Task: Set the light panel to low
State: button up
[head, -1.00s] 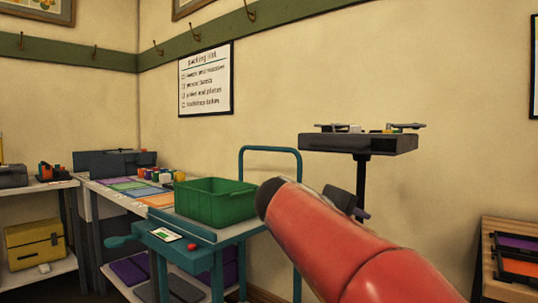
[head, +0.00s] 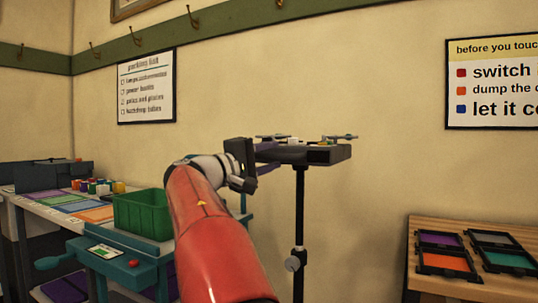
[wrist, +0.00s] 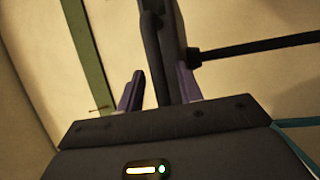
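A dark flat slab (head: 318,154) on a black stand, which I take to be the light panel, is seen nearly edge-on in the head view. Small pieces, some white and yellow, show on its top, with a flat grey piece at each end. I cannot read any setting. My gripper (head: 266,158) is at the slab's left end. In the wrist view, the purple fingers of my gripper (wrist: 158,88) are apart. The slab's dark edge (wrist: 168,45) shows between and beyond them; I cannot tell whether they touch it.
The stand's pole (head: 299,220) has a clamp knob low down. A teal cart with a green crate (head: 143,213) stands left. A wooden rack with framed colour sheets (head: 445,262) is at right. Wall signs hang behind. Space between stand and rack looks free.

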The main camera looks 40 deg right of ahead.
jog(key=shift+d, duration=0.15)
grip_shut()
jog(key=shift+f, duration=0.1)
notch_tip(320, 180, down, 16)
jog(key=b, duration=1.4)
jog(key=shift+r, duration=0.2)
jog(key=shift+c, duration=0.4)
grip_release()
jog(key=shift+o, duration=0.4)
